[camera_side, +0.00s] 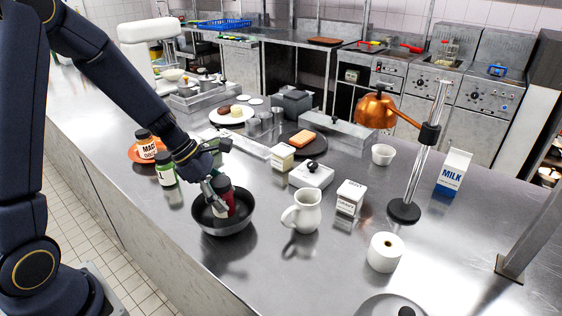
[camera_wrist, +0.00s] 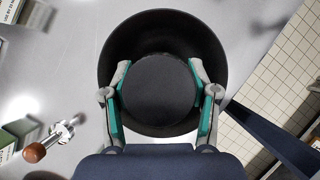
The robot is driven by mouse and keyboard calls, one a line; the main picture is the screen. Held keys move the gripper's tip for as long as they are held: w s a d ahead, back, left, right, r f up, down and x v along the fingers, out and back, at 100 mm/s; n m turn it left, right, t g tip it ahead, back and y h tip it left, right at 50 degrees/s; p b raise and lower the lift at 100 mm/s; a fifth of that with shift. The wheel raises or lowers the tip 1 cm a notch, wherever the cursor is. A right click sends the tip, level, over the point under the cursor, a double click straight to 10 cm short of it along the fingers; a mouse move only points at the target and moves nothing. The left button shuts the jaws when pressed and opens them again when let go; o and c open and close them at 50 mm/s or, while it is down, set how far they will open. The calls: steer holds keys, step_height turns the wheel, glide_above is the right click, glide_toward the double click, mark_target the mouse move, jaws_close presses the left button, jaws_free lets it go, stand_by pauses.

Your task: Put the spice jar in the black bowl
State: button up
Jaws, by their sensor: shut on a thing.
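The spice jar (camera_side: 226,197), dark red with a dark lid, is between the fingers of my gripper (camera_side: 215,193). The black bowl (camera_side: 224,228) stands on the steel counter below it. In the side view the jar's lower part is within the bowl's outline; I cannot tell whether it touches the bowl floor. In the wrist view the jar's round black lid (camera_wrist: 158,90) fills the space between the teal finger pads of my gripper (camera_wrist: 160,98). The bowl's rim (camera_wrist: 108,62) surrounds the jar there, with the jar nearer the bottom of the picture.
The counter (camera_side: 262,262) in front of the pitcher is clear.

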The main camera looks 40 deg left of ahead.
steer(key=shift+s+f, duration=0.1)
steer(key=shift+f, duration=1.1)
steer(key=shift+f, duration=0.1)
steer(key=o, duration=1.4)
steer(key=shift+c, duration=0.2)
steer(key=v, duration=1.2)
steer(key=s+d+r+m+t+y, duration=0.1)
steer(key=s+m, duration=0.5)
steer(key=m, duration=0.6)
steer(key=s+d+r+m+t+y, duration=0.1)
steer(key=s+d+r+m+y, duration=0.2)
steer(key=m, duration=1)
steer(key=s+d+r, duration=0.2)
steer(key=s+r, duration=0.2)
steer(key=r, duration=0.1)
steer(key=shift+r+y, duration=0.3)
steer(key=shift+y, duration=0.1)
